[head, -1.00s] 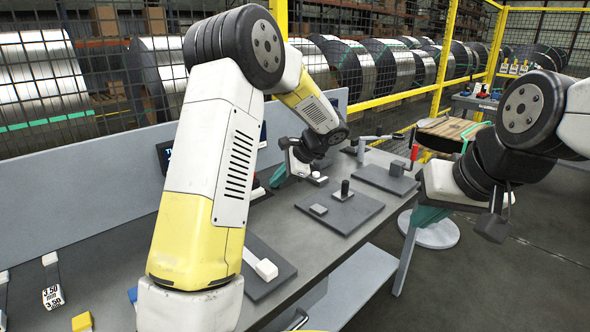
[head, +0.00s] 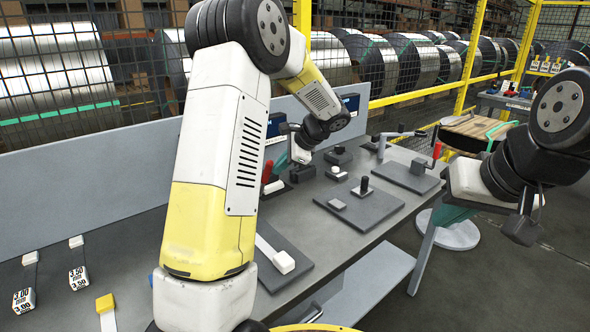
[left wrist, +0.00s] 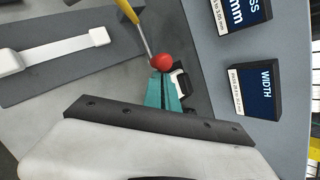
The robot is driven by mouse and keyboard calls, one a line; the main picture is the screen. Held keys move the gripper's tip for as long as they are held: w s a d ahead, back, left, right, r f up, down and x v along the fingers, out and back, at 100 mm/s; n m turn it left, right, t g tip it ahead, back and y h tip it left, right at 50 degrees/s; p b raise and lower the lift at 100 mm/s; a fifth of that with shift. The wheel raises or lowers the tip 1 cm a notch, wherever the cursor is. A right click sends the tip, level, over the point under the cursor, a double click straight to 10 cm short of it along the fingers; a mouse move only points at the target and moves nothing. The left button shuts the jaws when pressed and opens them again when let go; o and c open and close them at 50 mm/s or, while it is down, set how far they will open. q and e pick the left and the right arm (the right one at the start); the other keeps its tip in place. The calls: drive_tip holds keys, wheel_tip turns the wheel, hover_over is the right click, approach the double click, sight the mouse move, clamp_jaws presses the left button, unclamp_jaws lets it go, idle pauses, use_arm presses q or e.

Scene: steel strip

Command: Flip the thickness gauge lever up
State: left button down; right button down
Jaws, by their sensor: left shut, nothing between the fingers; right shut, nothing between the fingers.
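The thickness gauge lever shows in the left wrist view as a thin rod with a yellow upper part and a red knob (left wrist: 162,62) at its lower end. In the head view a red grip (head: 267,172) stands roughly upright beside my left arm, and the gauge's base is largely hidden. My left gripper (left wrist: 166,78) is shut, its teal fingertips right at the red knob. I cannot tell whether they touch. In the head view the left gripper (head: 281,162) is partly hidden by its own wrist. My right gripper (head: 447,216) is shut, beyond the bench's right edge, away from the lever.
In the left wrist view a WIDTH display (left wrist: 255,91) and another display (left wrist: 240,12) stand beside the knob. The grey bench (head: 330,245) carries a plate with a white slider (head: 284,262), a plate with a dark post (head: 364,186) and a crank (head: 437,152). Tags (head: 78,277) lie left.

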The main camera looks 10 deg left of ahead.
use_arm(q)
drive_tip(key=shift+a+r, duration=0.15)
drive_tip(key=shift+r, duration=0.1)
